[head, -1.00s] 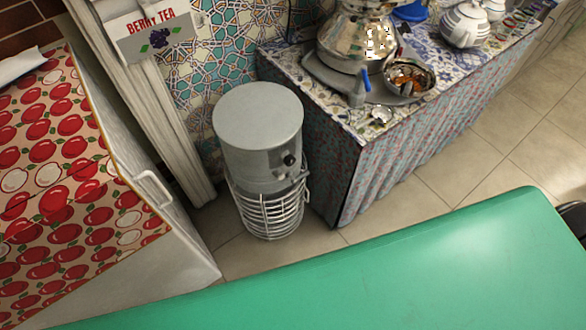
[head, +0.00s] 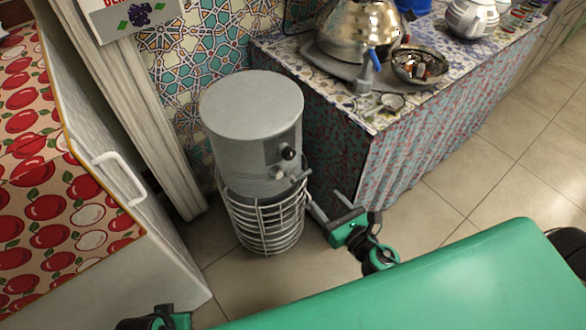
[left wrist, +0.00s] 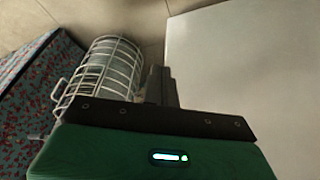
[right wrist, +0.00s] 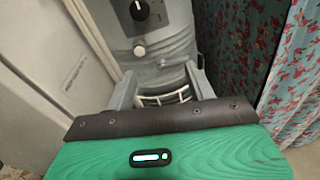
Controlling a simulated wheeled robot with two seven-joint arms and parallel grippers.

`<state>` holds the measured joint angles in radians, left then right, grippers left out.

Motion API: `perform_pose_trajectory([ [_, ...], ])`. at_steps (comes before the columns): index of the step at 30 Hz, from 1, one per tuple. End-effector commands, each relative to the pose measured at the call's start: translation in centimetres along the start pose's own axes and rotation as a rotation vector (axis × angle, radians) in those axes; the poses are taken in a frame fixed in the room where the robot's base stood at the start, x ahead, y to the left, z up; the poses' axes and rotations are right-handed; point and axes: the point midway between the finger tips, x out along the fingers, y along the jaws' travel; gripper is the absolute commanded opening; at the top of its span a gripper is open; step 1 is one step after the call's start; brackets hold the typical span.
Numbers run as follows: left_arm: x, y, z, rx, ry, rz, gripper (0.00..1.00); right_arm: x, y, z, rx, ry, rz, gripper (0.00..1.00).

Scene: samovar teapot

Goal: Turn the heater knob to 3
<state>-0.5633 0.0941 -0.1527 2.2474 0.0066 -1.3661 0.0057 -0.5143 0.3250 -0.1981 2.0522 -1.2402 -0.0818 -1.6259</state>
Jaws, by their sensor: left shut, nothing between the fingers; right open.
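The grey cylindrical heater (head: 250,125) stands on the floor with a white wire cage (head: 265,222) around its lower part. Its dark heater knob (head: 288,152) faces right, above a small light-coloured fitting (head: 280,174). My right gripper (head: 328,206) is open and empty, below and right of the knob. In the right wrist view the knob (right wrist: 139,10) is at the top, beyond the spread fingers (right wrist: 162,82). Its setting is too small to read. My left gripper (left wrist: 157,72) is shut and empty, with the cage (left wrist: 108,70) beyond it.
A table with a patterned skirt (head: 420,150) stands close right of the heater, bearing a samovar (head: 350,30) and a bowl (head: 420,66). A white cabinet (head: 110,215) with a handle is at left. Tiled floor (head: 480,190) is open at right.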

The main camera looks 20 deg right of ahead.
Motion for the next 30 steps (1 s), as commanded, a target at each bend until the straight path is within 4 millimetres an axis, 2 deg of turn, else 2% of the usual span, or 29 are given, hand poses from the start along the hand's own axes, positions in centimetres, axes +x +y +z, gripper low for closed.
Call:
perform_pose_trajectory([
  [4,-2.4,0.0,-0.1,-0.002,0.017,0.001,0.0,-0.5,1.3,3.1,-0.185,-0.081,0.032,0.55],
  [7,-3.2,0.0,-0.1,-0.003,0.019,0.001,0.0,-0.7,1.7,4.2,-0.24,-0.105,0.038,0.55],
  [10,-3.2,0.0,-0.2,-0.003,0.015,0.001,0.0,-0.4,1.8,4.7,-0.256,-0.111,0.04,0.55],
  [17,-1.1,0.1,0.1,-0.003,-0.013,0.002,0.0,2.0,1.9,5.2,-0.252,-0.11,0.039,0.55],
  [30,3.2,0.1,1.3,-0.003,-0.06,0.003,0.0,8.6,2.2,5.6,-0.249,-0.109,0.038,0.55],
])
